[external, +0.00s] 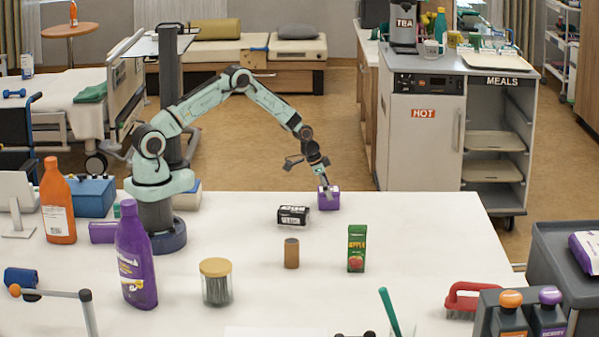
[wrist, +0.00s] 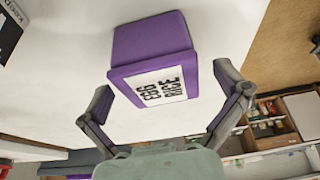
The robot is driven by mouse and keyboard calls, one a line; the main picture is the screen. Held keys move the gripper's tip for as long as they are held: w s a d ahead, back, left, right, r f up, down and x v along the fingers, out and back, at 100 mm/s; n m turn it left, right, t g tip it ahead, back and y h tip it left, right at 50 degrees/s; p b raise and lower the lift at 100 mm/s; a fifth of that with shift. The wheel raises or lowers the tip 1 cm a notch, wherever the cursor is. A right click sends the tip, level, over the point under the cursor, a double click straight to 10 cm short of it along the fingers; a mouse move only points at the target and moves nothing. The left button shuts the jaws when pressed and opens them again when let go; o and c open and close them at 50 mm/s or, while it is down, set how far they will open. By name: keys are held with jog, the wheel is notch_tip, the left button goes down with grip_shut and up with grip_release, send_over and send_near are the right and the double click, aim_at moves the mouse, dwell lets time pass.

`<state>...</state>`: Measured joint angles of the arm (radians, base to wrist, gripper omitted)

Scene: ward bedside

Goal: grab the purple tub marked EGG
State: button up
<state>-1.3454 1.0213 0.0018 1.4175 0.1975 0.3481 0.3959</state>
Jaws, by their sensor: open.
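The purple tub (external: 329,202) stands on the white table near its far edge. In the wrist view the purple tub (wrist: 152,42) shows a white label with EGG on its first line. My gripper (external: 323,180) is just above and at the tub in the external view. In the wrist view my gripper (wrist: 166,82) is open, with one finger on either side of the tub's labelled end. I cannot tell whether either finger touches it.
A black-and-white box (external: 293,215) lies left of the tub. A brown cylinder (external: 291,254) and a green apple carton (external: 356,248) stand nearer the camera. A lidded jar (external: 216,284) and a purple bottle (external: 135,265) are front left. The table right of the tub is clear.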

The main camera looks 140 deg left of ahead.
jog(key=shift+x, duration=1.2)
jog(key=c, duration=1.3)
